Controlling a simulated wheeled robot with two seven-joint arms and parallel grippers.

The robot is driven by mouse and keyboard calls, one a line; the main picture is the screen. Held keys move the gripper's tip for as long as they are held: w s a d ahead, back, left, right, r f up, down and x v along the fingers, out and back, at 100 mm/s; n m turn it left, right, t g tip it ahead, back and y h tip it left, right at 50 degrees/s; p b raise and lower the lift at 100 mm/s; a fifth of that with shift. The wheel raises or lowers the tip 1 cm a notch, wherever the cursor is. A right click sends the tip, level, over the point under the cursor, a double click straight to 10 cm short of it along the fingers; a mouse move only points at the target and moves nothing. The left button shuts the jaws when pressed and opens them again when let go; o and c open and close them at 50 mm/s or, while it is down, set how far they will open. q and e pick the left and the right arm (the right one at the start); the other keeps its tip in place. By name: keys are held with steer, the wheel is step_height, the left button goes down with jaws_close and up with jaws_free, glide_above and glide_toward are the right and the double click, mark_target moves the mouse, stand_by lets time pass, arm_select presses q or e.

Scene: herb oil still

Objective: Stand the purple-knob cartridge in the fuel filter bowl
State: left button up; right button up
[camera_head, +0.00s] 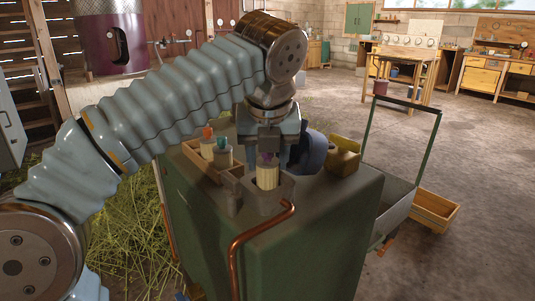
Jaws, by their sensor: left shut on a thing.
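My left gripper (268,158) points down over the green cabinet top, shut on the purple-knob cartridge. The purple-knob cartridge (267,179) has a pale ribbed body and is upright; its purple knob sits between the fingers. A grey housing (233,192) stands just left of it, and a grey rim or block shows around the cartridge's lower part. This may be the fuel filter bowl, but I cannot tell whether the cartridge's bottom is inside it or in front of it. My right gripper is not in view.
A wooden tray (201,168) left of the gripper holds an orange-knob cartridge (208,145) and a green-knob cartridge (223,156). A dark blue round object (311,152) and a brassy block (344,160) stand to the right. A copper pipe (250,234) curves up at the cabinet's front edge.

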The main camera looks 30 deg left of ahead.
arm_select(q)
steer(key=shift+f+b, duration=0.4)
steer(key=shift+f, duration=0.3)
steer(key=o, duration=1.2)
steer(key=shift+c, duration=0.2)
steer(key=p+v, duration=0.4)
steer(key=v, duration=0.8)
steer(key=shift+d, duration=0.1)
